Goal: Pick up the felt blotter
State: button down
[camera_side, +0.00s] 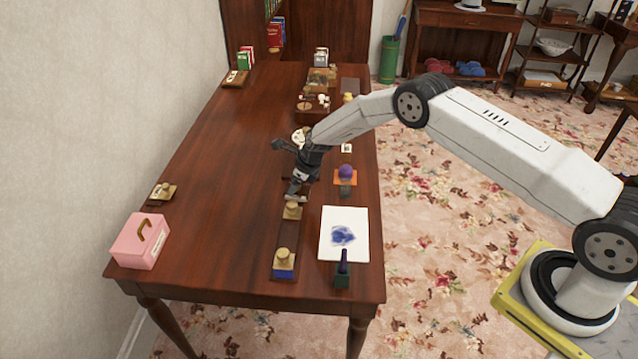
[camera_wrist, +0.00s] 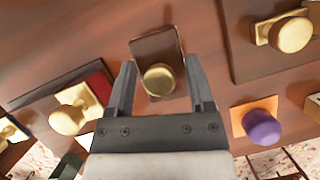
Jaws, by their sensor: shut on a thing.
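My gripper (camera_side: 294,190) is low over the middle of the dark wooden table in the side view. In the wrist view my gripper (camera_wrist: 160,70) has its two fingers on either side of a brown block with a round brass knob (camera_wrist: 158,80). It is shut on this block, which fits the felt blotter, though no felt face shows. In the side view the block is mostly hidden by the gripper. I cannot tell whether it touches the table.
A brass-knobbed piece (camera_side: 292,210) and a blue-based one (camera_side: 283,262) stand on the near side. A purple knob on an orange base (camera_side: 345,174) is right of the gripper. White paper with a blue blot (camera_side: 344,225) and a pink box (camera_side: 139,243) lie nearer. The table's left side is mostly clear.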

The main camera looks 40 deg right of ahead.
notch_tip(320, 180, up, 3)
jog(key=shift+s+f, duration=0.15)
jog(key=shift+s+r, duration=0.25)
jog(key=shift+r, duration=0.05)
jog(key=s+r, duration=0.8)
jog(key=s, duration=0.5)
jog(key=shift+d+r, duration=0.2)
jog(key=shift+r, duration=0.2)
jog(key=shift+s, duration=0.1)
